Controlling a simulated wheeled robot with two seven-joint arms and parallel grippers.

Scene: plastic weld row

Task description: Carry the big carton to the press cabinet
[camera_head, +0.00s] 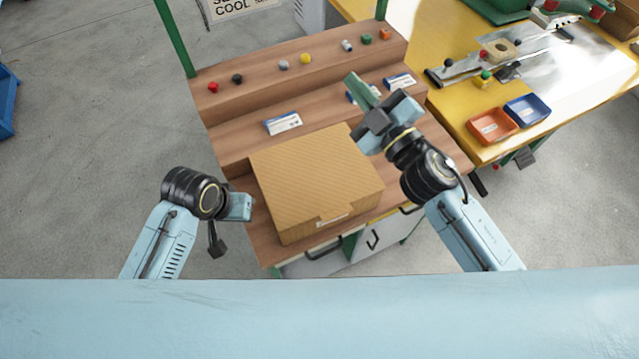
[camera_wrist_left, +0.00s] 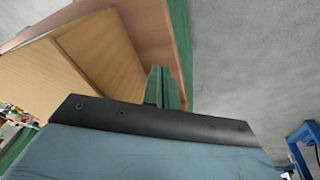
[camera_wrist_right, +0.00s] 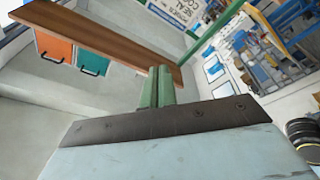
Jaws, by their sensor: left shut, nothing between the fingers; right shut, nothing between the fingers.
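The big carton (camera_head: 315,180), a closed brown box, sits on the front of a stepped wooden bench. Its side also shows in the left wrist view (camera_wrist_left: 100,52). My left gripper (camera_head: 239,207) is low beside the carton's left side; its fingers are hidden in the head view. In the left wrist view its green fingers (camera_wrist_left: 163,88) are together and empty, and contact with the carton cannot be told. My right gripper (camera_head: 358,88) is shut and empty above the bench, over the carton's back right. Its closed fingers show in the right wrist view (camera_wrist_right: 157,87). I cannot identify the press cabinet.
Small coloured knobs (camera_head: 305,58) line the bench's top step. Blue-and-white packets (camera_head: 283,124) lie behind the carton. A yellow table (camera_head: 450,105) to the right carries an orange tray (camera_head: 492,126) and a blue tray (camera_head: 527,110). Bare floor (camera_head: 90,150) lies left.

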